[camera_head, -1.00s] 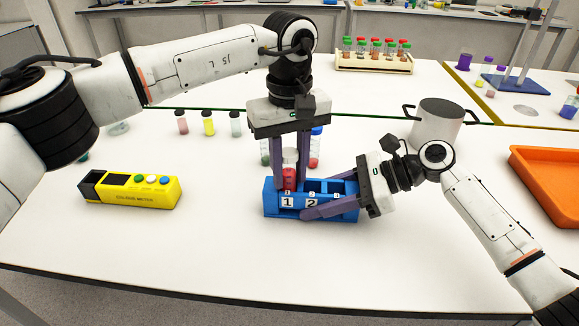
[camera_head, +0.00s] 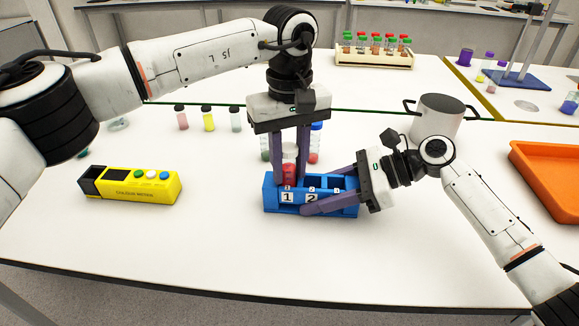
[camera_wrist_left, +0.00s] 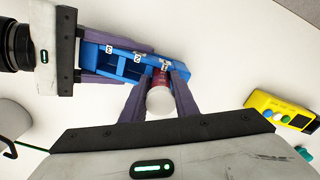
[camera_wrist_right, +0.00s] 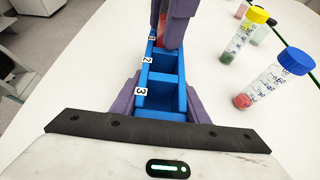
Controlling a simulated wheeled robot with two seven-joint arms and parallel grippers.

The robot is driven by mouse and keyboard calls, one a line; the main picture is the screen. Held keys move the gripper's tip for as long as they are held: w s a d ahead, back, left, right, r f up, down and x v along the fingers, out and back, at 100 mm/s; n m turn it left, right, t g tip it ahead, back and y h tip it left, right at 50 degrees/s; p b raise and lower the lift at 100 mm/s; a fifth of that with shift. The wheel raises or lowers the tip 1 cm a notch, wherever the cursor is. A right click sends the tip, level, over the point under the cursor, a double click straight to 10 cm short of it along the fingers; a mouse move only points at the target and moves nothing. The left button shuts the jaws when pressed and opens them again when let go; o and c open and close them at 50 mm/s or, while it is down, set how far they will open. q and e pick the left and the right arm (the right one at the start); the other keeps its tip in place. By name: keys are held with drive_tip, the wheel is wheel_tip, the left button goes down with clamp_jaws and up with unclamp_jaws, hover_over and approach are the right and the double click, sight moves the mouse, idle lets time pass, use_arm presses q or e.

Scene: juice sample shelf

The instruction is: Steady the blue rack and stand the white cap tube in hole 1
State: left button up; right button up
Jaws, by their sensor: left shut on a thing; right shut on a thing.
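The blue rack (camera_head: 340,210) stands on the white table with labels 1 and 2 facing front. The right wrist view shows its compartments (camera_wrist_right: 160,95) and label 3. My right gripper (camera_head: 318,192) is shut on the rack, one finger along each long side. My left gripper (camera_head: 289,181) points down, shut on the white cap tube (camera_head: 288,174), which has red contents. The tube looks upright at hole 1; its lower end is hidden by the rack's front wall, so its depth is unclear. Its white cap (camera_wrist_left: 160,102) shows between the fingers in the left wrist view.
A blue-capped tube (camera_wrist_right: 265,85) and a yellow-capped tube (camera_wrist_right: 240,40) stand behind the rack. A yellow box with buttons (camera_head: 130,187) is at left, a metal pot (camera_head: 438,118) and orange tray (camera_head: 550,170) at right. The front table is clear.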

sight(289, 148)
use_arm(q)
drive_tip(key=shift+r, duration=1.95)
drive_tip(key=shift+f, duration=2.5)
drive_tip(key=shift+r, duration=0.1)
drive_tip(key=shift+r, duration=2.4)
drive_tip(key=shift+f, duration=1.85)
